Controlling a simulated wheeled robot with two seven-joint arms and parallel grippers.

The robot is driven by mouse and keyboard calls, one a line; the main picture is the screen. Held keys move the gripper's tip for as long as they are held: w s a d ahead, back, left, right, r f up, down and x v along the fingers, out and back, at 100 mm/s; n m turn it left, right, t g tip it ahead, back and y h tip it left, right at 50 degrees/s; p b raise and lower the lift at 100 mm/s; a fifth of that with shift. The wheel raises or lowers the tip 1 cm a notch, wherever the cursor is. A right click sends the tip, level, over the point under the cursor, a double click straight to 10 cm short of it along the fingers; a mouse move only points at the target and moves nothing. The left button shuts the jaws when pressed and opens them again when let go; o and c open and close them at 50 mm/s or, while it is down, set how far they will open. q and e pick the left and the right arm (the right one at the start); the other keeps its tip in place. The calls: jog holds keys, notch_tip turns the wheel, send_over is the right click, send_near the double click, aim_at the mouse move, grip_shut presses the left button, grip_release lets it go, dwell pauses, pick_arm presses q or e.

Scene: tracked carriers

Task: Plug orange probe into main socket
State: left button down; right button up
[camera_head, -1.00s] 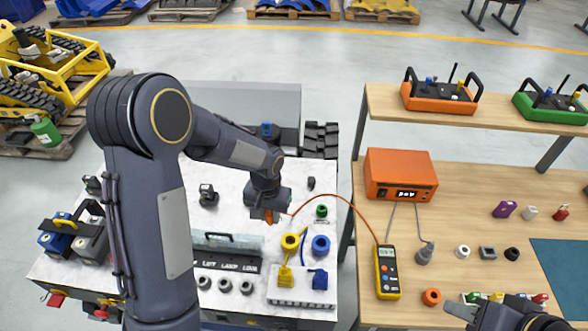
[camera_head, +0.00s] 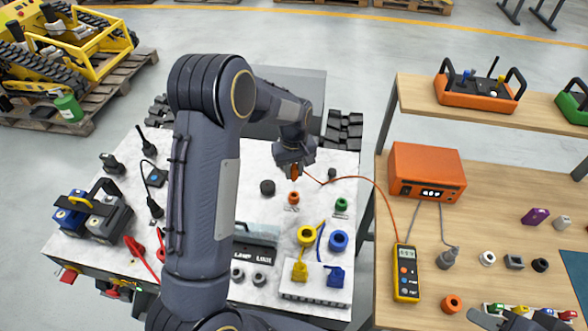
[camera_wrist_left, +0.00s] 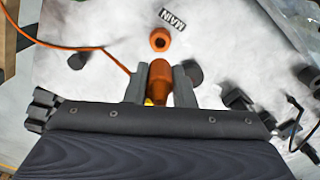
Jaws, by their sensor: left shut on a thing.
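The orange probe (camera_wrist_left: 159,82) is held between the fingers of my left gripper (camera_wrist_left: 159,88) in the left wrist view. In the head view, my left gripper (camera_head: 294,172) is over the white table with the probe's orange tip below it. The orange main socket (camera_head: 293,198) stands just nearer the camera than the tip, apart from it. In the wrist view, the socket (camera_wrist_left: 160,39) lies straight ahead of the probe, beside a "MAIN" label (camera_wrist_left: 173,20). My right gripper (camera_head: 520,319) is partly cut off at the bottom right; its jaws are unclear.
A green socket (camera_head: 341,205), yellow ring (camera_head: 307,235), blue ring (camera_head: 338,240) and dark round knob (camera_head: 267,187) surround the main socket. A yellow multimeter (camera_head: 406,273) lies on the bench.

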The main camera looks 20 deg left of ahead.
aim_at(294, 181)
pick_arm(q)
jog(key=shift+f, duration=0.1)
jog(key=shift+f+b, duration=2.2)
jog(key=shift+f, duration=0.65)
jog(key=shift+f+b, duration=0.95)
jog(key=shift+f, duration=0.05)
jog(key=shift+f+b, duration=0.35)
jog(key=shift+b, duration=0.05)
dwell(0.6)
